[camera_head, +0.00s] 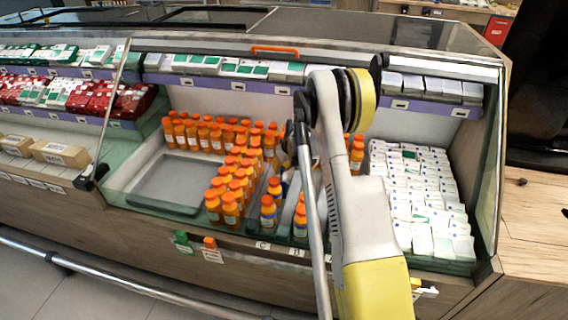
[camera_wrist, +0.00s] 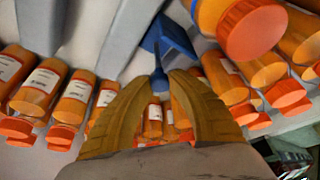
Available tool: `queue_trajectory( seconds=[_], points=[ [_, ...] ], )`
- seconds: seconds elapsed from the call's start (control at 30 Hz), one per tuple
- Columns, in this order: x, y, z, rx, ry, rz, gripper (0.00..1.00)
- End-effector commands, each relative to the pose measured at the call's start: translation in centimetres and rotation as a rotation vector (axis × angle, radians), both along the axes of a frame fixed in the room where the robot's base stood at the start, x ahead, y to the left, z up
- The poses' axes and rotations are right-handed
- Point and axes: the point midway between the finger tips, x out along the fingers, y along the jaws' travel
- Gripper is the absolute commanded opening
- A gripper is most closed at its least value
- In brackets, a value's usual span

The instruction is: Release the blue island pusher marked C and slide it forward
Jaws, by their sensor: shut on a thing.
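The blue pusher (camera_wrist: 168,38) shows in the wrist view, with a wider angled part at the top and a narrow stem below. My gripper (camera_wrist: 159,86) has its two yellow fingers closed on the lower end of that stem. In the head view my arm crosses in front of the case and hides most of the gripper and the pusher. A small label (camera_head: 262,245) that seems to read C is on the front edge of the case, below a lane of bottles. I cannot tell whether the pusher itself carries a mark.
Orange-capped bottles (camera_head: 231,209) stand in rows close on both sides of my gripper. Grey lane dividers (camera_head: 287,209) run between them. An empty grey tray (camera_head: 170,185) lies at left, white boxes (camera_head: 425,195) at right. A metal rail (camera_head: 150,290) runs along the front.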

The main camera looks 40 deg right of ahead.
Motion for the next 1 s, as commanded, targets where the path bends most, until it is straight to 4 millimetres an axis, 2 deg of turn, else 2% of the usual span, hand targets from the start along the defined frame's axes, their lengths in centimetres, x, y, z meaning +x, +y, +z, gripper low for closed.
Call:
queue_trajectory(
  seconds=[0.2, 0.23, 0.3, 0.77, 0.87, 1.0],
  points=[
    [0.1, -0.1, 0.0, -0.001, -0.001, 0.0, 0.0],
    [0.1, -0.1, 0.0, -0.001, -0.001, 0.0, 0.28],
    [0.1, -0.1, 0.0, -0.001, -0.001, 0.0, 0.48],
    [0.0, -0.1, 0.3, -0.002, -0.001, -0.002, 0.48],
    [-0.4, -0.1, 1.3, -0.002, -0.001, -0.002, 0.48],
    [-1.6, 0.0, 3.9, -0.002, -0.001, -0.002, 0.48]
  ],
)
